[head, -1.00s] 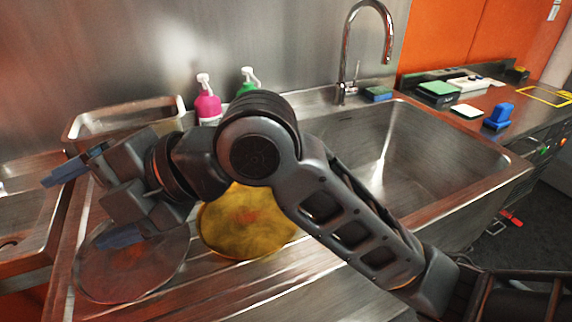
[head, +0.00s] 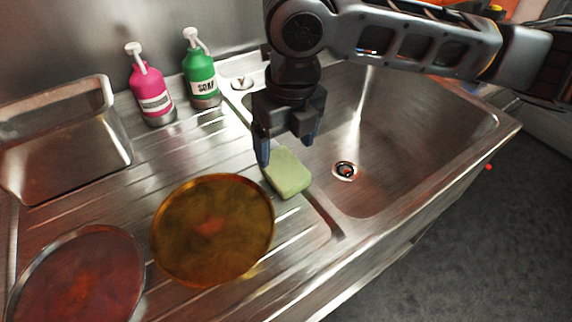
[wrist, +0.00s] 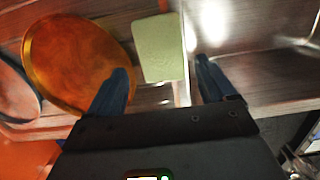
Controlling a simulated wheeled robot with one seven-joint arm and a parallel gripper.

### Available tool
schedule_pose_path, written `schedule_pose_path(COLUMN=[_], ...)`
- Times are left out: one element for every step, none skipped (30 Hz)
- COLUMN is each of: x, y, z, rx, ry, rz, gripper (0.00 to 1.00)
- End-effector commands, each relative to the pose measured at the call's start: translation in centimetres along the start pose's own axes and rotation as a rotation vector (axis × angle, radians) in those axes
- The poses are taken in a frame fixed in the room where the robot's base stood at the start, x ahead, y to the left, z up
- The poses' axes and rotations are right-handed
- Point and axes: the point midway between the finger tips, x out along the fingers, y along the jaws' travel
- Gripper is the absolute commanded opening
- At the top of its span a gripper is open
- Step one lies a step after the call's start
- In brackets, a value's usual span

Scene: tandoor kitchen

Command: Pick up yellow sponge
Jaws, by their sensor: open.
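A pale yellow-green sponge (head: 289,176) lies on the steel drainboard beside the sink basin's left edge. It also shows in the wrist view (wrist: 160,48), lying between the lines of the two fingers and past their tips. My gripper (head: 286,151) points down close to the sponge, with its blue fingers spread and nothing between them. In the head view the left fingertip overlaps the sponge's upper left corner. I cannot tell whether it touches. In the wrist view my gripper (wrist: 162,70) is also open.
A round amber plate (head: 212,230) lies just left of the sponge, and a dark red plate (head: 80,280) lies farther left. Pink (head: 152,92) and green (head: 201,72) soap bottles stand behind. A steel bin (head: 62,140) is at back left. The sink basin (head: 400,130) is empty.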

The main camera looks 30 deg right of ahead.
Motion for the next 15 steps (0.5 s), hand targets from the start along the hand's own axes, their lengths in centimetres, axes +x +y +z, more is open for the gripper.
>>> schedule_pose_path(x=[0.5, 0.8, 1.1, 1.4, 1.7, 2.2, 2.6, 3.1, 3.7, 4.2, 4.6, 5.1, 5.4, 5.6, 5.9], y=[0.0, 0.0, 0.0, -0.1, -0.1, -0.1, -0.1, -0.2, -0.3, -0.3, -0.2, -0.2, -0.2, -0.2, -0.2], z=[0.0, 0.0, 0.0, 0.0, 0.0, 0.0, 0.0, 0.0, 0.0, -0.1, 0.0, 0.0, 0.0, 0.0, 0.0], rx=[0.002, 0.002, 0.002, 0.002, 0.003, 0.003, 0.004, 0.004, 0.004, 0.003, 0.003, 0.004, 0.004, 0.004, 0.003], ry=[0.000, -0.001, 0.000, 0.000, 0.000, 0.000, 0.001, 0.001, 0.000, 0.000, 0.000, -0.001, -0.001, -0.001, -0.002], rz=[0.001, 0.001, 0.001, 0.001, 0.001, 0.002, 0.003, 0.002, 0.002, 0.003, 0.003, 0.003, 0.003, 0.003, 0.003], gripper=[0.83, 0.83, 0.83, 0.83, 0.83, 0.83, 0.83, 0.83, 0.83, 0.83, 0.83, 0.83, 0.83, 0.83, 0.83])
